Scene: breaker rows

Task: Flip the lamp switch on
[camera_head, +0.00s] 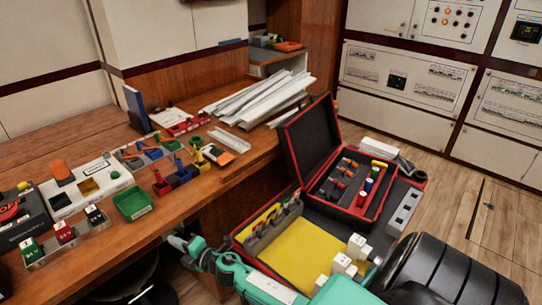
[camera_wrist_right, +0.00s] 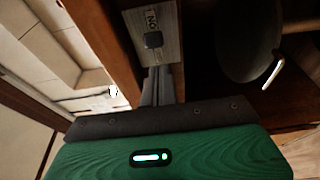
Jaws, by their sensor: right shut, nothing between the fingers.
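A grey switch plate (camera_wrist_right: 153,28) with a label reading ON shows at the top of the right wrist view. A small dark switch (camera_wrist_right: 153,40) sits on it below the label. I cannot tell from this view which way it is set. My right gripper (camera_wrist_right: 158,75) is shut and empty, its dark fingers pointing at the plate just under the switch. I cannot tell whether they touch it. In the head view my right gripper (camera_head: 182,244) is low beside the workbench's front edge, and I cannot make out the switch there. My left gripper is out of view.
The wooden workbench (camera_head: 222,175) holds trays, small breakers and white trunking (camera_head: 262,95). An open black and red case (camera_head: 308,140) stands right of my right gripper, with a yellow pad (camera_head: 300,255) near it.

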